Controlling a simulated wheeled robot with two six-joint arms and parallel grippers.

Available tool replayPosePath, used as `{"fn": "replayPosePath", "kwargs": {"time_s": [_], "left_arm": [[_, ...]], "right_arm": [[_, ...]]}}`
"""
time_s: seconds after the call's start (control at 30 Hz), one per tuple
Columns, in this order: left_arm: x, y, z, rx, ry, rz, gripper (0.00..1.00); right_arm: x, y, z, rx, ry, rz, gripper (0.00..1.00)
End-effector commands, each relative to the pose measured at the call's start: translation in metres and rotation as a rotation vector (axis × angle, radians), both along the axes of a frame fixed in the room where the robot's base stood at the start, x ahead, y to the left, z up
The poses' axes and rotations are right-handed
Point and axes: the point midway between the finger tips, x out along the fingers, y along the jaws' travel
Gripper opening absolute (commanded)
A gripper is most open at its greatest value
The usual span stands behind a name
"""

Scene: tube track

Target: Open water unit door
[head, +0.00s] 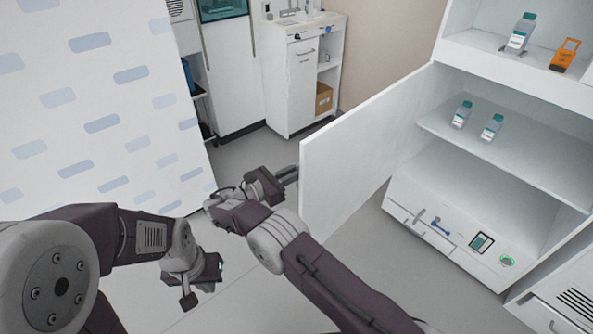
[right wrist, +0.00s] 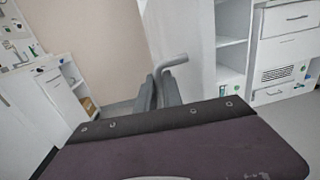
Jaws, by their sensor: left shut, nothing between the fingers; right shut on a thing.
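The white water unit (head: 520,165) stands at the right in the head view, and its door (head: 365,140) is swung wide open, so the shelves inside show. The door also shows in the right wrist view (right wrist: 185,40). My right gripper (head: 289,176) is at the door's free edge. In the right wrist view, its fingers (right wrist: 158,93) are shut on the grey bent door handle (right wrist: 173,63), whose end sticks out above them. The handle is hidden in the head view. My left gripper (head: 193,292) is shut and empty, low at the left, away from the door.
Two bottles (head: 462,114) stand on the unit's middle shelf. Another bottle (head: 520,33) and an orange item (head: 565,56) are on the shelf above. A white patterned panel (head: 95,110) rises at the left. A white cabinet (head: 300,75) stands at the back. Bare floor lies between.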

Motion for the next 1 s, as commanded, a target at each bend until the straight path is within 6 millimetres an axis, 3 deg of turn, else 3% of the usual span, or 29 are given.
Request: {"fn": "replayPosePath", "kwargs": {"time_s": [0.27, 0.3, 0.33, 0.67, 1.0], "left_arm": [[0.0, 0.0, 0.0, 0.0, 0.0, 0.0, 0.0], [0.0, 0.0, 0.0, 0.0, 0.0, 0.0, 0.0], [0.0, 0.0, 0.0, 0.0, 0.0, 0.0, 0.0], [0.0, 0.0, -0.003, 0.0, 0.0, 0.0, 0.0], [0.0, 0.0, -0.043, 0.0, 0.0, 0.0, 0.0]], "right_arm": [[0.0, -0.001, 0.001, 0.001, -0.001, -0.001, 0.0], [0.0, -0.001, 0.001, 0.001, -0.001, -0.001, 0.16], [0.0, 0.0, 0.001, 0.001, -0.001, -0.001, 0.2], [-0.001, 0.003, -0.001, 0.001, -0.001, 0.001, 0.2], [-0.035, 0.062, -0.007, 0.003, -0.004, 0.002, 0.2]]}}
